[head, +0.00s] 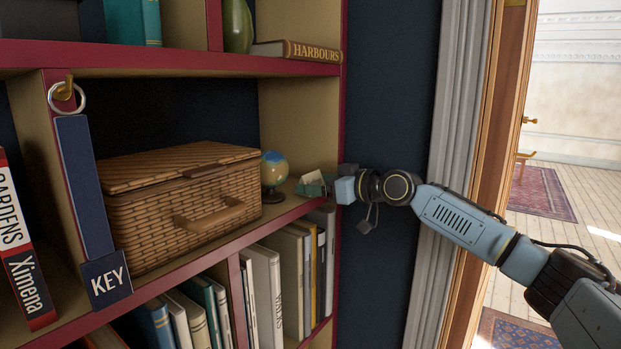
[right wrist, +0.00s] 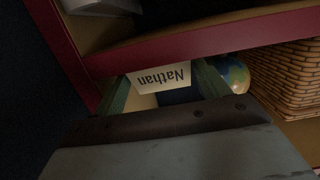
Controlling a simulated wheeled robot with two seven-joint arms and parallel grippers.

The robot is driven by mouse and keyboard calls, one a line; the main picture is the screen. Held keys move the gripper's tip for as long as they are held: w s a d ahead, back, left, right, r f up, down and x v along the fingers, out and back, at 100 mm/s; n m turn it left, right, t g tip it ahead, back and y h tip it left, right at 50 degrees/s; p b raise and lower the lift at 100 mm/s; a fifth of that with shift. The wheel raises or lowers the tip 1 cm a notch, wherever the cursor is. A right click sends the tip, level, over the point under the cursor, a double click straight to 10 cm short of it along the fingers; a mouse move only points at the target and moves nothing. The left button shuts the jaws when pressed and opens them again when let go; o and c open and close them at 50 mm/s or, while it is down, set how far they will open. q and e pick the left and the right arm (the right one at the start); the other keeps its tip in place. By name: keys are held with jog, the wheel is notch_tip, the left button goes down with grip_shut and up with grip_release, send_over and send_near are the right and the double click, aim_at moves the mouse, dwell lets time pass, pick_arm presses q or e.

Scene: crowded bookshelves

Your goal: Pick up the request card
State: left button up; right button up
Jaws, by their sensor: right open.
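The request card, a small cream card (head: 309,178), stands at the right end of the middle shelf, beside a small globe (head: 274,168). In the right wrist view the card (right wrist: 160,76) reads "Nathan" upside down. My right gripper (head: 316,186) reaches in from the right, past the shelf's side edge. In its wrist view the open green fingers (right wrist: 162,86) show on either side of the card; I cannot tell whether they touch it. The gripper body hides the lower part of that view. My left gripper is not in view.
A wicker basket (head: 182,205) fills the middle of the shelf, left of the globe. A shelf board (head: 200,61) runs above, and books (head: 262,285) fill the shelf below. A KEY tag (head: 106,279) hangs at the left. A doorway opens at the right.

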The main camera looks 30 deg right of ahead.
jog(key=shift+w+a, duration=0.15)
jog(key=shift+w, duration=0.3)
jog(key=shift+f, duration=0.1)
jog(key=c, duration=0.7)
jog(key=shift+s, duration=0.1)
